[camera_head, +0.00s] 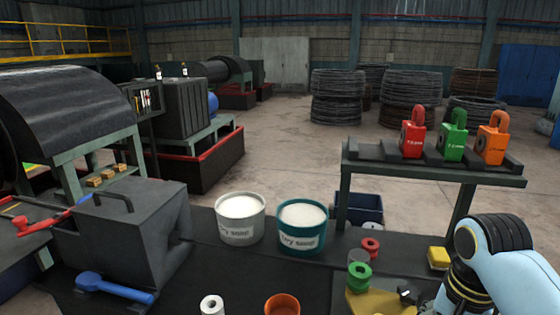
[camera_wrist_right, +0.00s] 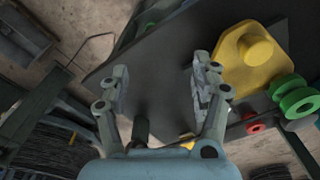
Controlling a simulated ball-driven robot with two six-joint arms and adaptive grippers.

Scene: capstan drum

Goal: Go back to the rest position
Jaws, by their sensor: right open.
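My right gripper (camera_wrist_right: 158,88) is open and empty in the right wrist view, its two fingers spread apart over the dark bench top (camera_wrist_right: 160,60). A yellow block with a round knob (camera_wrist_right: 255,48) lies just right of the fingers, apart from them. In the head view my right arm comes in at the lower right corner, and its fingers are outside that picture. My left arm and gripper do not show in either view.
Green (camera_head: 359,276) and red (camera_head: 370,247) spools lie near my right arm, with a yellow piece (camera_head: 438,257) beside it. A raised shelf (camera_head: 432,174) carries red, green and orange weights. White (camera_head: 240,232) and teal (camera_head: 302,242) soap buckets stand mid-bench, left of the shelf.

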